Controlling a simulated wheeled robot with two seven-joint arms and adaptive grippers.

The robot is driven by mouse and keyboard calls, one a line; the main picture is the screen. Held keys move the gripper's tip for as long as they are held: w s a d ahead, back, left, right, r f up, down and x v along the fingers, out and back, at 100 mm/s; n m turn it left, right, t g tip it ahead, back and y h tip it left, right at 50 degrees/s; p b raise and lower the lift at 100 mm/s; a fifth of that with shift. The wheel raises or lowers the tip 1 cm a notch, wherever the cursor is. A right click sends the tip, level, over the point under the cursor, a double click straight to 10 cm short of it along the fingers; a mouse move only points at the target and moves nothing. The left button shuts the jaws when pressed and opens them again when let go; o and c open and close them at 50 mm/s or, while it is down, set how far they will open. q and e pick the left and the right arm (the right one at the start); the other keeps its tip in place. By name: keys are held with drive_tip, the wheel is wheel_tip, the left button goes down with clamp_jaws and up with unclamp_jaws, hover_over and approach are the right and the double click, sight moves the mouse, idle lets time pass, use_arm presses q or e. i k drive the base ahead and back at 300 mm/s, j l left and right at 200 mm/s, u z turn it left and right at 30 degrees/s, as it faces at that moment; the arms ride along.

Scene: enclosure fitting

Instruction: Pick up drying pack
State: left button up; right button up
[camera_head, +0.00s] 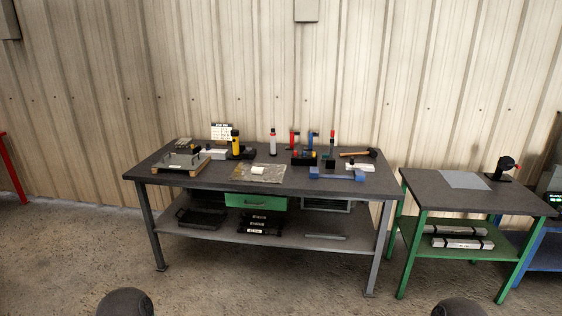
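A small white packet (259,170) lies on a crinkled, clear-looking sheet or bag (243,177) near the front middle of the long dark workbench (305,192). It may be the drying pack, but it is too small to read any marking. Another small white item (360,167) lies at the right of the bench, and a white box-like item (213,153) at the left. Neither of my grippers is in view. Only two dark rounded parts, likely of my own arms, show at the bottom edge, well short of the bench.
A grey enclosure-like part on a wooden board (181,167) is at the bench's left. A yellow-black bottle (236,143), red-topped tools, blue blocks (328,174) and a hammer (360,153) stand or lie around. A green-legged table (478,201) is at right. Floor in front is clear.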

sight(255, 170)
drive_tip(key=i+u, duration=0.15)
drive_tip(key=i, duration=0.25)
drive_tip(key=i+l+u, duration=0.15)
drive_tip(key=i, duration=0.25)
drive_tip(key=i+j+u, duration=0.1)
drive_tip(key=i, duration=0.25)
